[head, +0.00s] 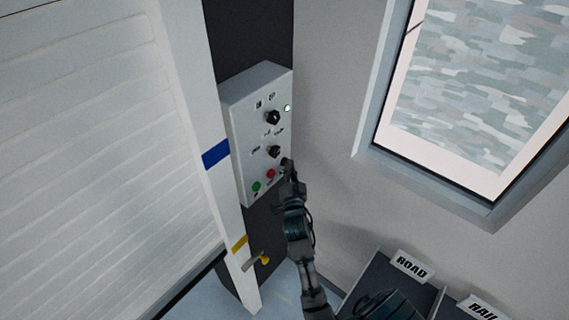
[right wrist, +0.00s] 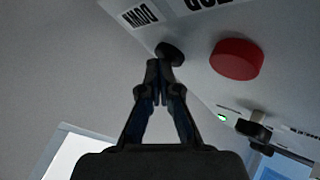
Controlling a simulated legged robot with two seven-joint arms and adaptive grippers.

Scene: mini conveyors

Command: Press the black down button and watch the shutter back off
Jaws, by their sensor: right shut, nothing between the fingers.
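The black down button (right wrist: 171,51) shows in the right wrist view, beside a label reading DOWN (right wrist: 140,16). My right gripper (right wrist: 160,68) is shut and empty, its fingertips right at this button; I cannot tell if they press it. In the head view my right gripper (head: 290,168) reaches up to the lower right edge of the grey control box (head: 238,120) and mostly hides the button. The pale slatted shutter (head: 90,150) fills the left, its lower edge above the floor at the bottom. My left gripper is out of view.
A red button (head: 270,174) and a green button (head: 256,187) sit left of my gripper. Two black knobs (head: 273,118) are above. The shutter's post has a blue band (head: 215,154) and a yellow band (head: 239,243). Bins labelled ROAD (head: 411,266) and RAIL stand lower right.

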